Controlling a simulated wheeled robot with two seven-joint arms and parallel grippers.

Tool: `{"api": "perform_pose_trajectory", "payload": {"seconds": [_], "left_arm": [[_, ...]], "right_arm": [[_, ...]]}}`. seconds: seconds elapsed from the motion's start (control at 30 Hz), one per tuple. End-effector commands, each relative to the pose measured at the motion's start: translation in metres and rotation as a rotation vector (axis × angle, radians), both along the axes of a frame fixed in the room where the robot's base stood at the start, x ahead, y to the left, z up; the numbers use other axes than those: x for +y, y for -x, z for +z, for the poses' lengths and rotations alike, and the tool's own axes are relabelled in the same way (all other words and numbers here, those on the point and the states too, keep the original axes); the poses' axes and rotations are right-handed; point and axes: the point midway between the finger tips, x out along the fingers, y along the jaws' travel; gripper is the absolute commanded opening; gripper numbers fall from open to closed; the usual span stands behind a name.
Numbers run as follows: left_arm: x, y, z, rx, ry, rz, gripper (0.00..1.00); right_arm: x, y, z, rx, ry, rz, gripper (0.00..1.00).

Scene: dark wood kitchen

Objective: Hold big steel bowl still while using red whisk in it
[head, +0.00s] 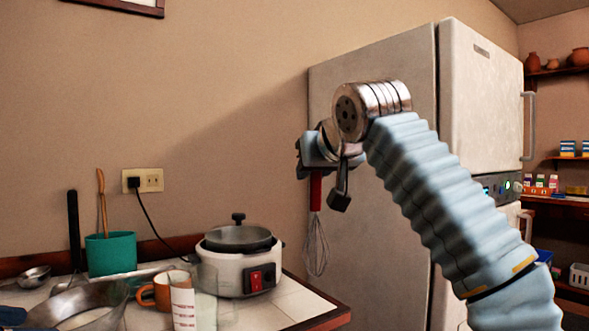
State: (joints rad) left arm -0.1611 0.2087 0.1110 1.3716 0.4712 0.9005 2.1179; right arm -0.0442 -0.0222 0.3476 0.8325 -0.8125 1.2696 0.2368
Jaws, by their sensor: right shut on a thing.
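The red whisk (317,240) hangs upright from my right gripper (317,172), its wire loops pointing down. The gripper is shut on its red handle. The whisk is in the air in front of the fridge, to the right of the rice cooker and well away from the bowl. The big steel bowl (88,296) stands on the counter at the lower left, partly cut off by the bottom edge. A blue-dark shape at the lower left corner may be part of my left arm, but my left gripper cannot be made out.
A white cooker (240,262) with a lid stands near the counter's right end. An orange mug (160,289), a clear measuring cup (204,297) and a teal pot (111,253) with utensils crowd around the bowl. A fridge (380,220) stands right of the counter.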

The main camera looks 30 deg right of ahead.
Motion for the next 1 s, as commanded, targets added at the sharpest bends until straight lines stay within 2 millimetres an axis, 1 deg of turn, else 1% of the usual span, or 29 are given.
{"api": "perform_pose_trajectory", "payload": {"seconds": [0.13,0.23,0.7,0.83,1.0], "left_arm": [[-0.001,-0.004,-0.006,0.03,0.01,0.018,1.0],[-0.007,-0.009,-0.01,0.031,0.012,0.02,1.0],[-0.058,-0.043,-0.044,0.029,0.01,0.019,1.0],[-0.066,-0.049,-0.049,0.029,0.011,0.018,1.0],[-0.07,-0.052,-0.052,0.028,0.011,0.019,1.0]], "right_arm": [[-0.005,-0.001,-0.001,-0.001,-0.001,-0.008,0.0],[-0.006,-0.001,-0.002,-0.002,-0.002,-0.008,0.0],[-0.005,-0.001,-0.002,-0.001,-0.001,-0.008,0.0],[-0.005,-0.001,-0.002,-0.001,-0.001,-0.008,0.0],[-0.005,-0.001,-0.002,-0.001,-0.001,-0.008,0.0]]}}
